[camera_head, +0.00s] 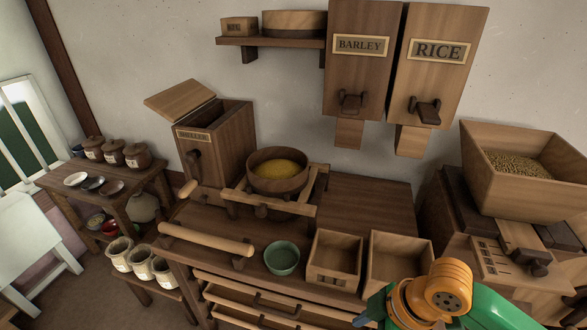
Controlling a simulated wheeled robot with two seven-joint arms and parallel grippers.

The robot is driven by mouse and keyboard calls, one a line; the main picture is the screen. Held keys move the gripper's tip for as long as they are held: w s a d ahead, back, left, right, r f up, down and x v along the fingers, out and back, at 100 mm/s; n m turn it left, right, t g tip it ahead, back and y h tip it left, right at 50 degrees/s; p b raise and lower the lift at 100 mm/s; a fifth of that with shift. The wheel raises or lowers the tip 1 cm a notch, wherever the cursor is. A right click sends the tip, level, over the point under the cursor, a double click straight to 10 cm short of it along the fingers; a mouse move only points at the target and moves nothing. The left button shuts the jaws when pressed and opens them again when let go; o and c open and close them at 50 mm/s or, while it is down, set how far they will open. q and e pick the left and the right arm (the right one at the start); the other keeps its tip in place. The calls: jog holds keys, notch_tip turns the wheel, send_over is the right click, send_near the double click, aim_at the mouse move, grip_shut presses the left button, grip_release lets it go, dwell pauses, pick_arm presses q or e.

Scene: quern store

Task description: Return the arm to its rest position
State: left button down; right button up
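My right arm (440,295) comes in at the lower right, with a green link and an orange joint. It lies in front of the right open wooden box and the bench's front right. The arm runs out of the bottom edge of the picture, and its gripper does not show. My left arm and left gripper are not in view.
The wooden bench holds a green bowl (281,258), two open boxes (335,262) and a round tub (277,178) of yellow contents. A grain hopper (525,195) stands at right. BARLEY (358,70) and RICE (440,75) bins hang above. Drawers (265,303) at the front look partly open.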

jog(key=a+f+m+t, duration=0.2)
jog(key=a+f+m, duration=0.2)
jog(key=f, duration=0.1)
jog(key=s+d+f+m+h, duration=0.3)
jog(key=s+d+f+m, duration=0.1)
jog(key=s+d+m, duration=0.4)
notch_tip(320, 180, down, 18)
jog(key=s+f+g, duration=0.1)
jog(key=s, duration=0.2)
jog(key=s+d+f+g+h, duration=0.1)
jog(key=s+d+f, duration=0.1)
jog(key=s+f, duration=0.6)
jog(key=s, duration=0.3)
jog(key=shift+s+d+f, duration=0.15)
jog(key=shift+d+f, duration=0.1)
jog(key=shift+f, duration=0.1)
